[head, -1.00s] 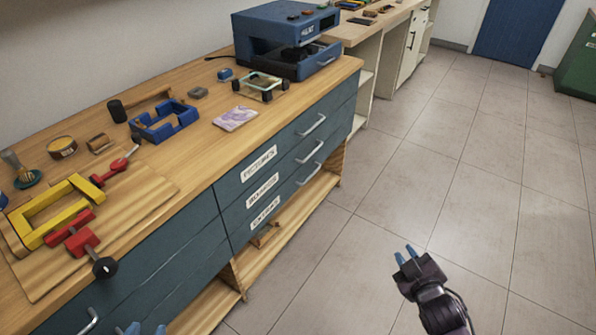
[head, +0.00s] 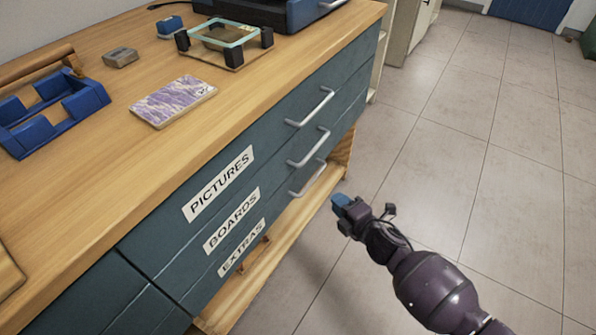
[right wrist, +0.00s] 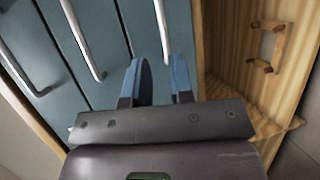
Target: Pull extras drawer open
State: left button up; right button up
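The extras drawer (head: 241,247) is the lowest of three dark blue-green drawers in the head view, under the boards drawer (head: 232,219) and the pictures drawer (head: 219,183). It is closed. Its silver bar handle (head: 308,178) is at its right part. My right gripper (head: 342,205) is to the right of this handle, apart from it. In the right wrist view my right gripper (right wrist: 157,61) has its blue fingers open and empty. The extras handle (right wrist: 162,30) lies beyond them, in line with the gap between the fingertips. My left gripper is out of view.
A wooden open shelf (head: 260,280) runs under the drawers. A small wooden frame (right wrist: 268,47) sits on it. The worktop above holds a purple patterned card (head: 173,101), a blue holder (head: 50,120) and a glass-topped stand (head: 223,35). The tiled floor at right is clear.

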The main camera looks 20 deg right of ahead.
aim_at(313, 179)
pick_arm(q)
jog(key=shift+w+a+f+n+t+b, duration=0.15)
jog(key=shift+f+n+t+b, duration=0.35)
jog(key=shift+b, duration=1.2)
pick_arm(e)
jog(key=shift+n, duration=0.3)
jog(key=shift+x, duration=6.1)
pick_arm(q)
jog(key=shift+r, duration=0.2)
pick_arm(e)
jog(key=shift+a, duration=0.1)
jog(key=shift+c, duration=0.5)
grip_shut()
